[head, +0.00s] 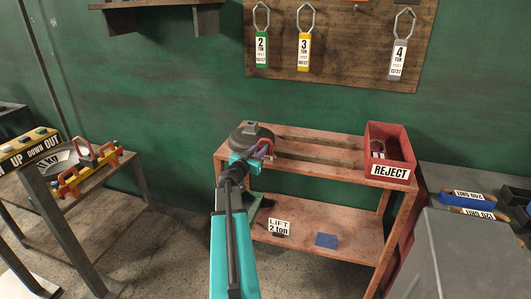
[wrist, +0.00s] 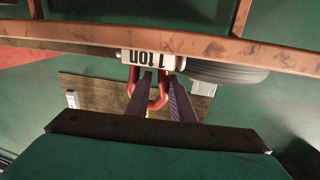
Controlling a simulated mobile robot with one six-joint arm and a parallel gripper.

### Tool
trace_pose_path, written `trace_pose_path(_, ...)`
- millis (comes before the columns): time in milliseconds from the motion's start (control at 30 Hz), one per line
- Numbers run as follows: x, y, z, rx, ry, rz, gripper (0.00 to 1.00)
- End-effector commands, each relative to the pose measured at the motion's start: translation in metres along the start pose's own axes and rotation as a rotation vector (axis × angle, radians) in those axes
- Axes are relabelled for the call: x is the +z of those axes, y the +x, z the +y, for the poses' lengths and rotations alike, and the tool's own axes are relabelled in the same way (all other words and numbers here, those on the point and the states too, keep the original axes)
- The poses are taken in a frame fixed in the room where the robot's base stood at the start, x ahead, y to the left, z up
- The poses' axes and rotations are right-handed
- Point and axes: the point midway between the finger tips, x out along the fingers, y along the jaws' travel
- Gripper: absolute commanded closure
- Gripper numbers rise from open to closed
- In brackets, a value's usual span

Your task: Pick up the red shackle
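A red shackle (wrist: 163,98) with a white "1 ton" tag shows in the wrist view, beside a dark round weight (wrist: 215,73). In the head view the shackle (head: 267,143) is at the right side of the dark weight (head: 248,136) on the wooden rack (head: 320,157), partly hidden by my gripper. My gripper (wrist: 162,88) has its two dark fingers apart. One finger is inside the shackle's loop and the other is outside its right leg. Contact with the leg cannot be told. In the head view my gripper (head: 259,153) is at the rack's front left.
A red REJECT bin (head: 390,157) holding a pale shackle stands at the rack's right end.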

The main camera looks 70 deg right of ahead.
Motion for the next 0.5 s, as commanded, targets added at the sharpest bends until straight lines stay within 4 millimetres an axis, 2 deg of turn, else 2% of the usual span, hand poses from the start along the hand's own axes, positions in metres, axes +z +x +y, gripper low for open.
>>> trace_pose_path(167, 0.0, 0.0101, 0.0001, 0.0, 0.0, 0.0, 0.79)
trace_pose_path(500, 0.0001, 0.0101, 0.0003, 0.0, 0.0, 0.0, 0.79)
